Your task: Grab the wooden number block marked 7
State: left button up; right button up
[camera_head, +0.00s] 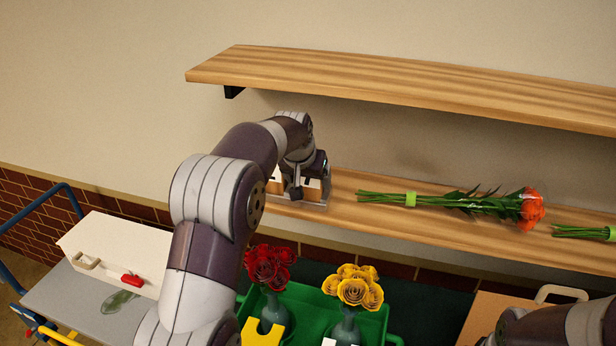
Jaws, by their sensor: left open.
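My left arm reaches up to the lower wooden shelf, and my left gripper (297,190) is at the shelf's left end. It is open. Pale block-like faces with dark marks show beside the fingers, one wooden block (312,184) to the right and another (274,183) to the left. The gripper covers much of them, and I cannot read a 7 on either. I cannot tell whether the fingers touch them. Part of my right arm shows at the bottom right, but its gripper is out of view.
The lower shelf (362,213) also bears an orange flower bunch (529,209) and green stems at the right edge. An upper shelf (400,80) overhangs it. Below are a green crate (376,325) with red and yellow flowers, and a white box (118,245) on a cart at left.

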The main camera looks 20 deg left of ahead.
pick_arm(q)
jog(key=shift+s+a, duration=0.1)
jog(key=shift+c, duration=0.9)
jog(key=c, duration=0.6)
